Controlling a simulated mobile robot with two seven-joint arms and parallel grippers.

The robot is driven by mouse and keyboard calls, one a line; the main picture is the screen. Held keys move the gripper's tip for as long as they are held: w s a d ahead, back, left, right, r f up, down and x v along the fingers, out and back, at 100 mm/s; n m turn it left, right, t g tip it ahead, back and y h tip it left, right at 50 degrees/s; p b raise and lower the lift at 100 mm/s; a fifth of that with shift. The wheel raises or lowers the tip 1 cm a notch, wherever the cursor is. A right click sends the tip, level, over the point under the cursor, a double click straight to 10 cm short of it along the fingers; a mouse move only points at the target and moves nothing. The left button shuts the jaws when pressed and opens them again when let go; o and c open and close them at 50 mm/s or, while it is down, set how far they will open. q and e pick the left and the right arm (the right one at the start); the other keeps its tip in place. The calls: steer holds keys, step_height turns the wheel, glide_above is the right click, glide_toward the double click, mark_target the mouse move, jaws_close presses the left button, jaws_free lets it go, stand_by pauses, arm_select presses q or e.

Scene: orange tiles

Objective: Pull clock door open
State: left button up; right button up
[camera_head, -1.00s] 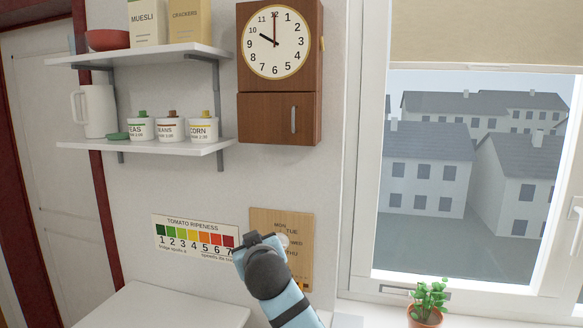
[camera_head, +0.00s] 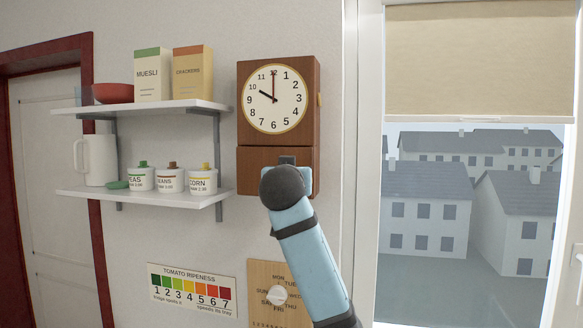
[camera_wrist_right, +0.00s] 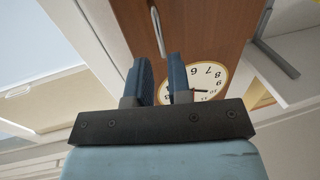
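The wooden wall clock (camera_head: 242,100) hangs right of the shelves, its round face at the top. The clock door (camera_head: 247,180) is the lower brown panel and looks shut; my right arm covers much of it and its handle in the head view. In the right wrist view the pale bar handle (camera_wrist_right: 157,30) shows on the brown door (camera_wrist_right: 195,25), just beyond my right gripper (camera_wrist_right: 160,75). Its two blue fingers are apart with nothing between them, and the handle lines up with the gap. Whether a finger touches it I cannot tell. My left gripper is out of view.
Shelves (camera_head: 165,107) with boxes, a bowl, a jug (camera_head: 97,160) and several canisters stand left of the clock. A ripeness chart (camera_head: 190,290) and a calendar board (camera_head: 265,275) with a knob hang below. A window (camera_head: 470,200) is at right.

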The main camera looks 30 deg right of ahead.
steer(key=shift+p+x, duration=0.8)
steer(key=shift+x, duration=2.35)
jaws_close()
